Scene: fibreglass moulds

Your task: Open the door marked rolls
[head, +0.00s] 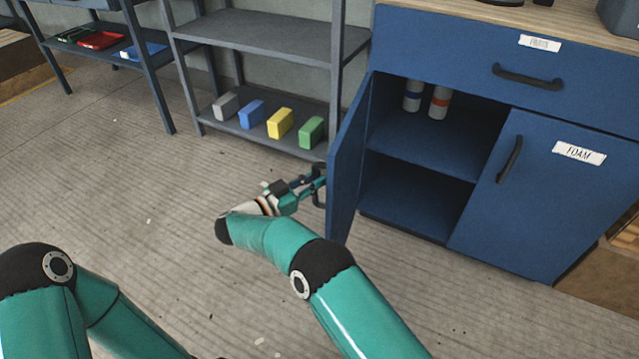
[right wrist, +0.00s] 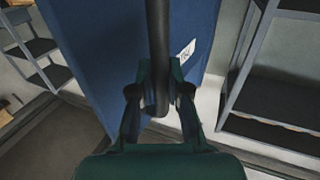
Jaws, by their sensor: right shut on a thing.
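The blue cabinet door (head: 347,160) on the left of the cabinet stands swung well open, edge-on in the head view. In the right wrist view the door's front face (right wrist: 110,60) carries a white label (right wrist: 186,52), too small to read. My right gripper (head: 318,184) is at the door's outer side, shut on its dark bar handle (right wrist: 157,50). The gripper's fingers (right wrist: 159,100) close around the handle near its end in the wrist view. My left gripper is out of view; only part of my left arm shows at the lower left.
Inside the cabinet (head: 420,140) two bottles (head: 438,103) stand on the upper shelf. The door marked FOAM (head: 545,190) and the drawer (head: 480,60) are shut. A grey rack (head: 262,35) with several coloured blocks stands left of the open door. The floor in front is clear.

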